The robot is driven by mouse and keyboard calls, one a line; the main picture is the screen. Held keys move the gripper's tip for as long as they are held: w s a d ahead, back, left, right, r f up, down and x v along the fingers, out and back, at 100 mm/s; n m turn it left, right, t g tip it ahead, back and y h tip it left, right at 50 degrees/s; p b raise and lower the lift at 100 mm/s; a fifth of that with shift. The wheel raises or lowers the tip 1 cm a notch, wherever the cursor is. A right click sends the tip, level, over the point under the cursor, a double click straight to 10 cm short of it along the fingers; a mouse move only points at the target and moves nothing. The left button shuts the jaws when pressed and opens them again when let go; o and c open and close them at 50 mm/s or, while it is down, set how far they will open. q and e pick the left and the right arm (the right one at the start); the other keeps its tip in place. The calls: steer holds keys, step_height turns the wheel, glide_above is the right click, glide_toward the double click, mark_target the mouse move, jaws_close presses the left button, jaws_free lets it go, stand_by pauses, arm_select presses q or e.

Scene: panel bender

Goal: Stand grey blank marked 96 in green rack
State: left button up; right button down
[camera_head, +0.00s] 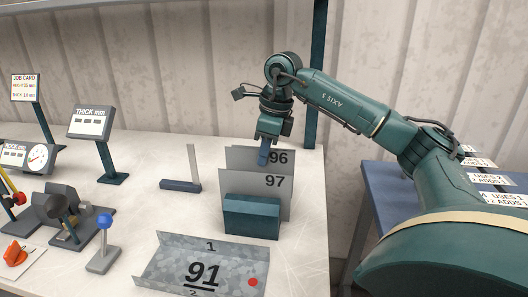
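The grey blank marked 96 (242,160) stands upright behind the grey blank marked 97 (240,182), which hides its lower part. Blank 97 stands upright behind the front wall of the green rack (250,218). Whether the foot of blank 96 sits in the rack is hidden. My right gripper (264,153) points down at the top edge of blank 96, with one finger in front of its face, left of the number. The other finger is not visible, so I cannot tell whether it is shut on the blank. My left gripper is not in view.
A bent grey panel marked 91 (203,273) with a red dot lies in front of the rack. A blue-grey stand with a post (181,185) is to the left. Levers and display stands fill the table's left. A blue table (375,190) with cards is at right.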

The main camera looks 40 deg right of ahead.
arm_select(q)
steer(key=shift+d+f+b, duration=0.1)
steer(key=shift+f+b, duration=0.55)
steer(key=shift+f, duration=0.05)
arm_select(e)
steer(key=shift+x, duration=1.15)
steer(key=c, duration=1.6)
jaws_free()
steer(key=shift+s+d+f, duration=0.1)
steer(key=shift+s+d, duration=0.05)
steer(key=shift+s, duration=0.05)
steer(key=p+v, duration=0.2)
steer(key=v, duration=1)
steer(key=shift+r, duration=0.25)
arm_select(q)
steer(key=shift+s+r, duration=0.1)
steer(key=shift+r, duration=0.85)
arm_select(e)
steer(key=shift+s+r, duration=0.1)
steer(key=shift+r, duration=0.25)
